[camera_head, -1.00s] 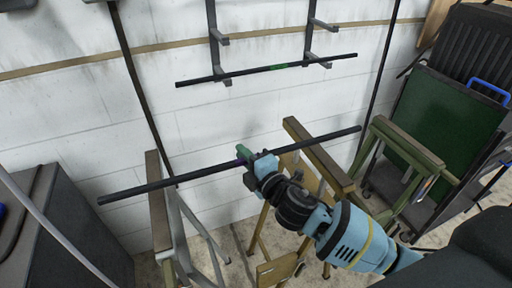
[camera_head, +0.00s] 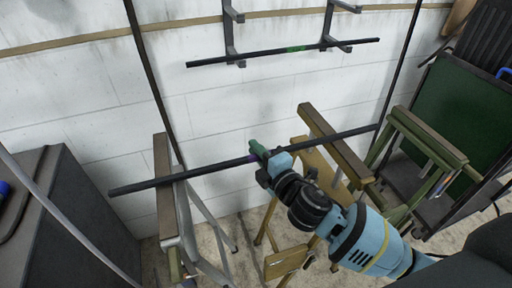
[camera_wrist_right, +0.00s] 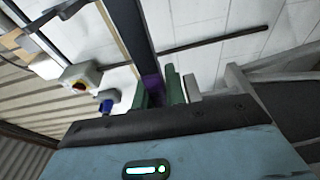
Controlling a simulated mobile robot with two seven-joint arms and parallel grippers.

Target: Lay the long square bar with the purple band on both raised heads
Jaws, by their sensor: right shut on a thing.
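The long dark square bar (camera_head: 210,169) has a purple band (camera_head: 251,158) near its middle. My right gripper (camera_head: 262,156) is shut on the bar beside the band. The purple band also shows between the green fingers in the right wrist view (camera_wrist_right: 152,84). The bar crosses over the left raised head (camera_head: 162,160) and the right raised head (camera_head: 350,163), with an end past each. Whether it touches either head I cannot tell. My left gripper is out of view.
A similar bar with a green band (camera_head: 297,49) lies on the wall rack (camera_head: 231,35). A green trestle (camera_head: 425,140) stands right of the right head, before a dark green panel (camera_head: 465,110). A dark cabinet (camera_head: 75,225) stands at the left.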

